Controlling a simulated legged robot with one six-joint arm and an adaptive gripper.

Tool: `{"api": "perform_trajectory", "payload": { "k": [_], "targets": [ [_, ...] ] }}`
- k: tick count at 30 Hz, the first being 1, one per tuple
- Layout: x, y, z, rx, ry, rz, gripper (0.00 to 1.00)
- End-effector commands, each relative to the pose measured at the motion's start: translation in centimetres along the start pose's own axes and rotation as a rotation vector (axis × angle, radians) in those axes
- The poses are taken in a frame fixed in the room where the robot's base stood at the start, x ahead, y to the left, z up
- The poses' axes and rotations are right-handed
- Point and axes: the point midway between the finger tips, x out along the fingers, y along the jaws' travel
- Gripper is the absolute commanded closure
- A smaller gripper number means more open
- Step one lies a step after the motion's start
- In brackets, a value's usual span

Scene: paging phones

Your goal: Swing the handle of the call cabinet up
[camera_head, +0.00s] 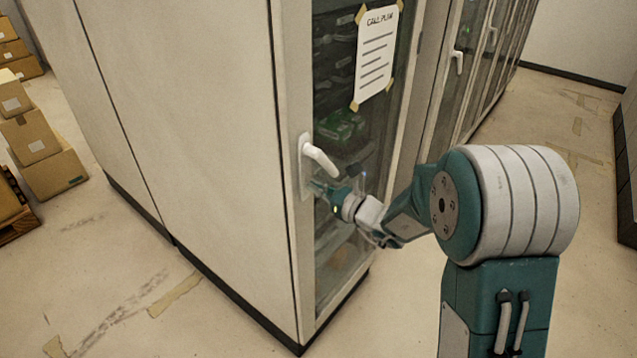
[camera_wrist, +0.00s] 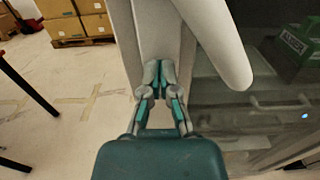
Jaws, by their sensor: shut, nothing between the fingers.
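The call cabinet (camera_head: 190,120) is a tall beige cabinet with a glass door that carries a taped "CALL PLAN" sheet (camera_head: 376,52). Its white handle (camera_head: 321,158) sits on a pale plate on the door frame and slants down to the right in the head view. In the wrist view the handle (camera_wrist: 218,40) is large and close, crossing from top middle to the right. My gripper (camera_head: 318,187) is just below the handle, near the plate. In the wrist view my gripper (camera_wrist: 158,72) is shut and empty, its tips by the plate's lower part. I cannot tell whether they touch it.
Another cabinet with a white handle (camera_head: 458,62) stands beyond, at the right. Cardboard boxes (camera_head: 40,150) are stacked at the far left. The floor (camera_head: 120,270) left of the cabinet is clear, with worn tape. Green equipment (camera_wrist: 295,45) shows behind the glass.

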Motion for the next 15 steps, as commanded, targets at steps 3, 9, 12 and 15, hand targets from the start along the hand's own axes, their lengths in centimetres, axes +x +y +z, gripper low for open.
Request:
{"api": "perform_trajectory", "payload": {
  "k": [3,9,12,15],
  "targets": [
    [0.0,0.4,-0.3,0.0,0.001,0.001,1.0],
    [-0.7,0.4,-0.4,0.0,0.001,-0.002,1.0],
    [-1.6,0.5,-0.4,0.0,0.001,-0.001,1.0],
    [-2.5,0.4,-0.3,0.0,0.001,-0.003,1.0]
  ]
}}
